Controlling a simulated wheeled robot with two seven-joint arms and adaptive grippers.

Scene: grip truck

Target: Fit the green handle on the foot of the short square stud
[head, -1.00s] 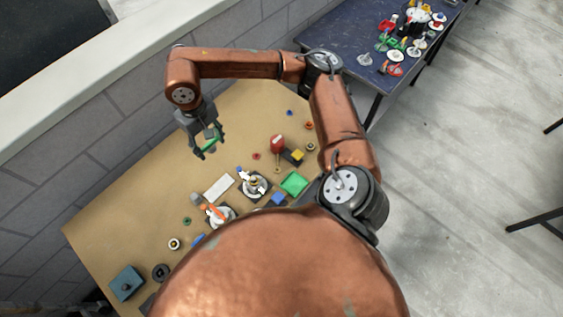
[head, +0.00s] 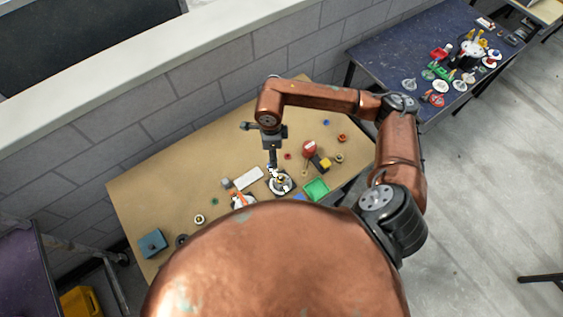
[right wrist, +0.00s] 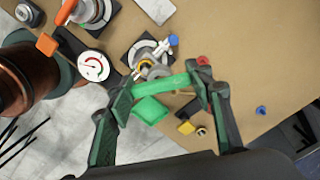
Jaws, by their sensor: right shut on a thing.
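My right gripper (right wrist: 162,92) is shut on the green handle (right wrist: 162,86), a bright green bar lying across between its two fingers. In the head view this gripper (head: 272,163) points down close to a round valve-like fixture (head: 280,184), and the handle cannot be made out there. In the right wrist view the fixture (right wrist: 148,58) has a dark square base, a pale ring and a metal middle, and lies just beyond the handle. I cannot tell whether they touch. The short square stud cannot be singled out. My left gripper is not in view.
A second fixture with an orange lever (head: 241,199) stands left of the first. A green tray (head: 316,189), a white plate (head: 248,178), a red round piece (head: 309,149) and a teal box (head: 152,243) are on the brown table. The table's far left is fairly clear.

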